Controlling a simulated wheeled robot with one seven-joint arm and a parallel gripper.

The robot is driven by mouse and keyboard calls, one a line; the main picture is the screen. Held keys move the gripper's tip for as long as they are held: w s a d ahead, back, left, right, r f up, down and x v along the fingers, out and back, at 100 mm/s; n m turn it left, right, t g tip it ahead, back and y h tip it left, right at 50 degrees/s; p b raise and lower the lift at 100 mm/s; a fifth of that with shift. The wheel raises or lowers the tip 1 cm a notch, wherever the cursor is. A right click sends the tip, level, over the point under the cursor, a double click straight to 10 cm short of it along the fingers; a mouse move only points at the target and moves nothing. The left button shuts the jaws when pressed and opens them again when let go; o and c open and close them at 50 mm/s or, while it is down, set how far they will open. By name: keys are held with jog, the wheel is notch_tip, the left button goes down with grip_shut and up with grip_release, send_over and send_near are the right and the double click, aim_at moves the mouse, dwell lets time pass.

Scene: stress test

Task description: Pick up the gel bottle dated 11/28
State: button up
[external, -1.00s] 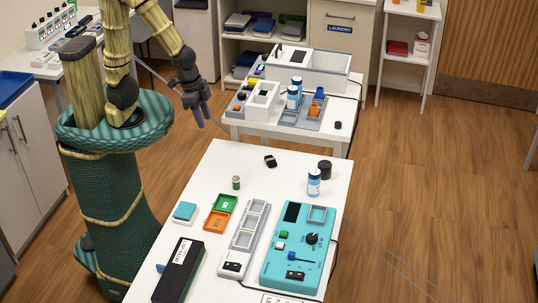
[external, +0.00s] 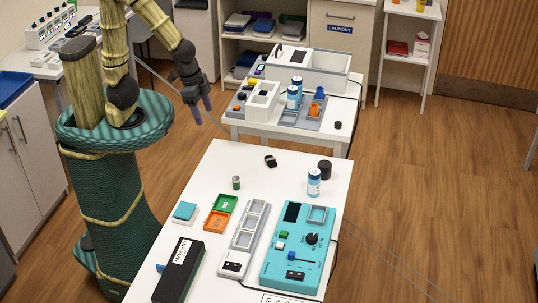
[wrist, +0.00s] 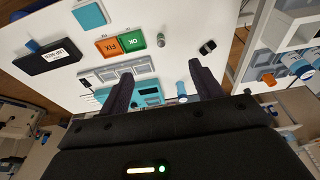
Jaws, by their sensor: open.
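A white and blue bottle (external: 314,183) stands upright on the near table. In the wrist view it shows (wrist: 182,90) near the right finger. Two more blue and white bottles stand on the back table, one in front (external: 292,98) and one behind (external: 297,83); bottles also show at the right of the wrist view (wrist: 298,66). The date on each label is too small to read. My gripper (external: 202,110) is open and empty, in the air left of the back table and well apart from every bottle. Its fingers also show in the wrist view (wrist: 160,86).
A gap separates the two tables.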

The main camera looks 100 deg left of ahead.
jog(key=w+d+f+n+t+h+b, duration=0.2)
jog(key=w+n+h+b, duration=0.1)
jog(key=w+n+b, duration=0.45)
jog(key=w+d+f+n+t+h+b, duration=0.2)
jog(key=w+n+h+b, duration=0.1)
jog(key=w+n+b, duration=0.5)
jog(key=w+a+r+n+t+h+b, duration=0.1)
jog(key=w+a+r+n+t+b, duration=0.2)
jog(key=w+a+n+t+b, duration=0.35)
jog(key=w+a+r+n+t+h+b, duration=0.1)
jog(key=w+a+r+n+t+b, duration=0.25)
jog(key=w+n, duration=0.55)
send_near(314, 182)
jog(key=w, duration=0.3)
jog(key=shift+w+a+r+m+g, duration=0.1)
jog(key=shift+w+r+m+g, duration=0.2)
jog(key=shift+g, duration=0.1)
jog(key=shift+x, duration=1.15)
